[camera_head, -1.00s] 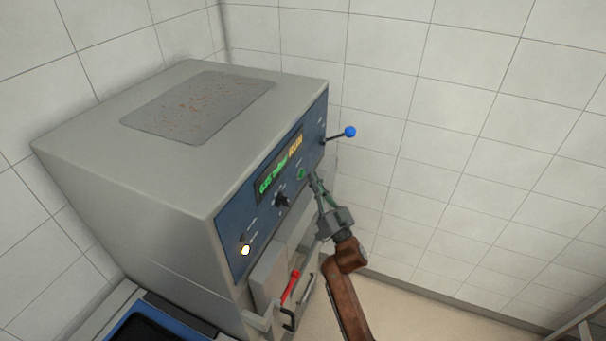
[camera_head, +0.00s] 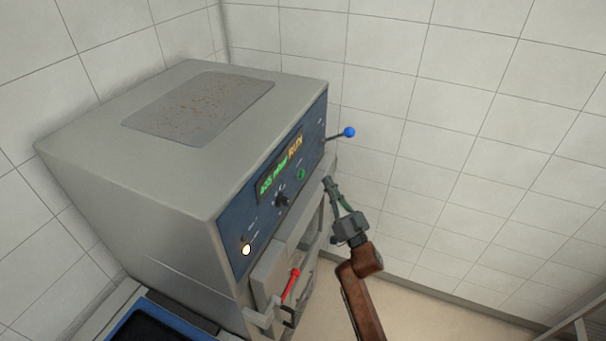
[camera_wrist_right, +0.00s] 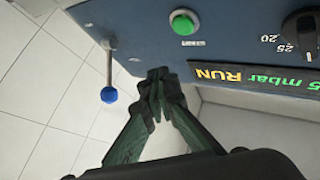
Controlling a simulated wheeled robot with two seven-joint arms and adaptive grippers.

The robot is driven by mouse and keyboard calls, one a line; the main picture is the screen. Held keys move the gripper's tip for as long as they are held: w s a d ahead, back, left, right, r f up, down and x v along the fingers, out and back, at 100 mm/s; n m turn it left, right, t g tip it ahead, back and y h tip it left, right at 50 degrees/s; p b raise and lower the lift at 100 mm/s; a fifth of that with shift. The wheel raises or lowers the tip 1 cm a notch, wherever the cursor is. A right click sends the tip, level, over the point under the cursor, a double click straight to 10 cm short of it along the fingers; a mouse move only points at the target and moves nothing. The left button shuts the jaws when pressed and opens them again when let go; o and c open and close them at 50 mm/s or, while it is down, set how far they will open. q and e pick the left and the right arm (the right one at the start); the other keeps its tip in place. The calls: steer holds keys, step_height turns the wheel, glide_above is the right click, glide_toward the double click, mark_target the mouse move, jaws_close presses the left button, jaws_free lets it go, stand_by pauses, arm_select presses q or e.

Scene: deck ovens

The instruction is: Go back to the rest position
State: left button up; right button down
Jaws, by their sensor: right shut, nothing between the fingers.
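My right gripper (camera_head: 328,181) is shut and empty, a short way off the right part of the oven's blue control panel (camera_head: 232,226). In the right wrist view its closed fingertips (camera_wrist_right: 157,75) show below the green button (camera_wrist_right: 184,24), apart from it. The green button also shows on the panel in the head view (camera_head: 300,174). The display (camera_wrist_right: 255,76) reads "RUN" in orange beside green digits with "mbar". My left gripper is not in view.
A lever with a blue ball (camera_head: 349,132) sticks out from the panel's right end. A black knob (camera_head: 282,200) and a lit white lamp (camera_head: 246,249) are on the panel. A red handle (camera_head: 291,286) sits below. Tiled wall and open floor lie to the right.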

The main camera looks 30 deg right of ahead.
stand_by(0.6)
step_height(320, 180, down, 34)
steer(key=w+g+h+b, duration=0.1)
steer(key=g+h+b, duration=0.1)
steer(key=g+b, duration=0.35)
steer(key=s+f+g+b, duration=0.1)
steer(key=s+f+g, duration=0.3)
steer(key=f, duration=1)
steer(key=s+f+g+b, duration=0.15)
steer(key=s+f, duration=0.45)
steer(key=f, duration=0.8)
steer(key=s+a+f+n+g+b, duration=0.25)
steer(key=s+f+g, duration=0.35)
steer(key=s+f, duration=1.55)
steer(key=s+a+f+g+b, duration=0.1)
steer(key=s+f, duration=0.3)
steer(key=s, duration=0.4)
steer(key=s+f+g+b, duration=0.1)
steer(key=s+f, duration=0.3)
steer(key=s, duration=0.5)
steer(key=s+a+f+g+b, duration=0.1)
steer(key=s+f+g+b, duration=0.1)
steer(key=s, duration=0.6)
step_height(320, 180, down, 3)
steer(key=shift+s+a+r+n+g+y, duration=0.15)
steer(key=shift+s+a+n+g+y, duration=0.25)
steer(key=shift+g, duration=0.4)
steer(key=shift+d, duration=0.1)
